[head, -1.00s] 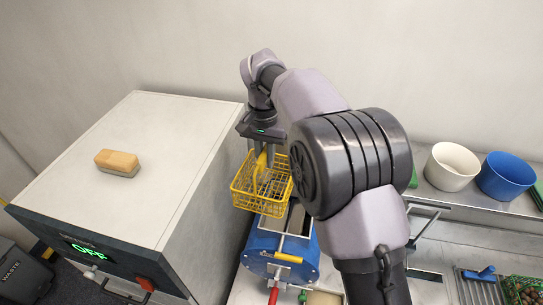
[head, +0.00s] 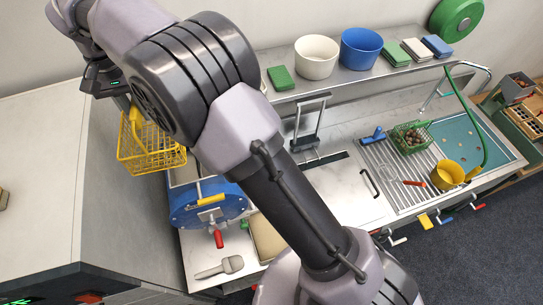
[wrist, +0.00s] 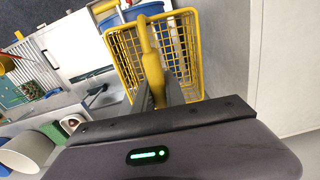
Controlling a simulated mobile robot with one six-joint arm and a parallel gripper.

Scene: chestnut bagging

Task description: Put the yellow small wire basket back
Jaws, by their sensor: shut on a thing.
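The yellow small wire basket (head: 152,148) hangs from my gripper (head: 128,104) in the head view, in the air left of the blue drum and beside the grey cabinet. In the wrist view the basket (wrist: 186,50) is below the fingers, and my gripper (wrist: 158,92) is shut on its yellow handle (wrist: 150,55). The basket looks empty, though its inside is only partly seen. My arm hides part of the middle of the counter.
The blue drum (head: 190,207) stands on the counter near the grey cabinet (head: 110,200). White (head: 316,58) and blue (head: 361,49) bowls stand on the back shelf. A green basket (head: 411,137) and yellow cup (head: 447,175) are at the sink on the right.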

